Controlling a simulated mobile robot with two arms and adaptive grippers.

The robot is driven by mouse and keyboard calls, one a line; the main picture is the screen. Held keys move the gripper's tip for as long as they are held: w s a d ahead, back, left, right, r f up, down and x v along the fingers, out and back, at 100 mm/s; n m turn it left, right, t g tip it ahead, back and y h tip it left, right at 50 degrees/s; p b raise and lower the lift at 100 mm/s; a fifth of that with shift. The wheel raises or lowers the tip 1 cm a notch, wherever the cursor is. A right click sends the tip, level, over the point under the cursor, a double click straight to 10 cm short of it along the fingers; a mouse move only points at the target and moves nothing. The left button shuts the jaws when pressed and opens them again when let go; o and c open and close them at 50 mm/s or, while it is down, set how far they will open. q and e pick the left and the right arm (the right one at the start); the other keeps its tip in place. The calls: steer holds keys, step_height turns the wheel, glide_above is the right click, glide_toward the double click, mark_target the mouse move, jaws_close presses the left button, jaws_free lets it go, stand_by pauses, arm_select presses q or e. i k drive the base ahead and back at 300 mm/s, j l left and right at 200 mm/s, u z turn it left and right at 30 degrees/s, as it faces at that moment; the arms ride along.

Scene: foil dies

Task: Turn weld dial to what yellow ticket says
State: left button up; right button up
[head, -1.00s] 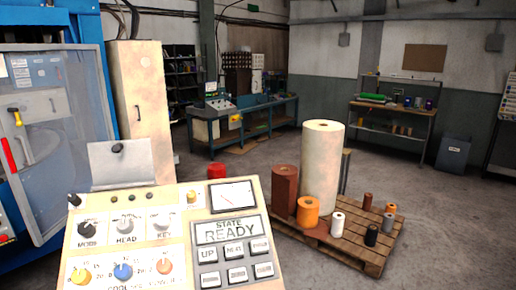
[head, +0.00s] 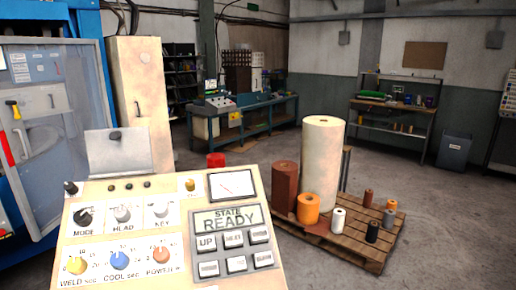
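The weld dial (head: 77,265) is a yellow knob at the lower left of a cream control panel (head: 180,215), with "WELD sec" printed below it. Numbers ring the knob, but its exact setting is too small to read. A blue cool dial (head: 119,260) and an orange power dial (head: 161,255) sit to its right. I cannot make out a yellow ticket. A pale grey plate (head: 118,155) with a dark knob or clip stands behind the panel's upper left; no writing shows on it. Neither of my grippers is in view.
The panel also has mode, head and key switches (head: 122,214), a gauge (head: 232,185), a "STATE READY" display (head: 228,219) and several buttons. A blue machine (head: 50,60) stands at left. A wooden pallet (head: 365,258) with several rolls stands right of the panel.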

mark_target(76, 266)
steer(key=u, duration=1.25)
